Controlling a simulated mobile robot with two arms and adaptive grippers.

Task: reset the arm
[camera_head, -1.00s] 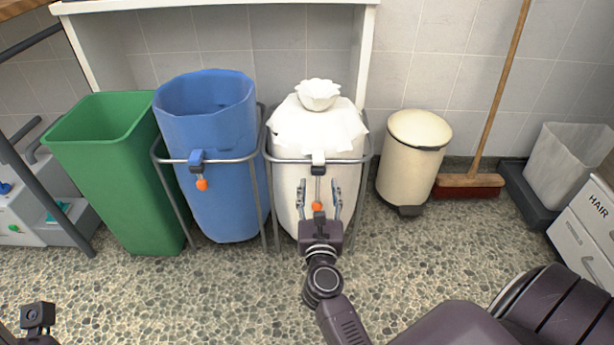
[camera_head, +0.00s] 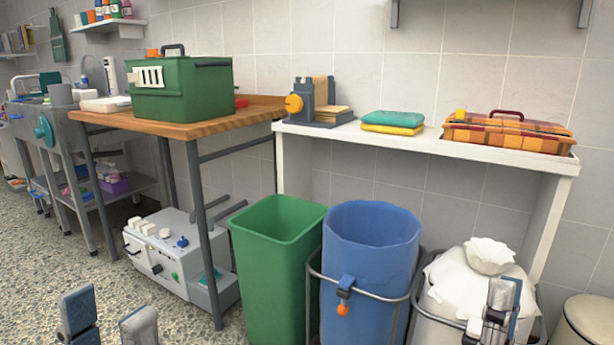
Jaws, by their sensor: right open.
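My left gripper (camera_head: 108,303) shows at the bottom left, over the speckled floor. Its two fingers stand apart with nothing between them. My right gripper (camera_head: 501,300) shows at the bottom right, in front of the white bag (camera_head: 455,285) in its metal frame. Its fingers overlap in this view, and nothing is seen held in it. The rest of both arms is outside the picture. I cannot tell whether the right fingers touch the bag or its frame.
A blue bin (camera_head: 368,245) and a green bin (camera_head: 275,260) stand left of the bag. A white shelf (camera_head: 400,143) carries folded cloths and an orange case. A wooden table (camera_head: 190,128) holds a green box. A cream pedal bin (camera_head: 590,322) is at right.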

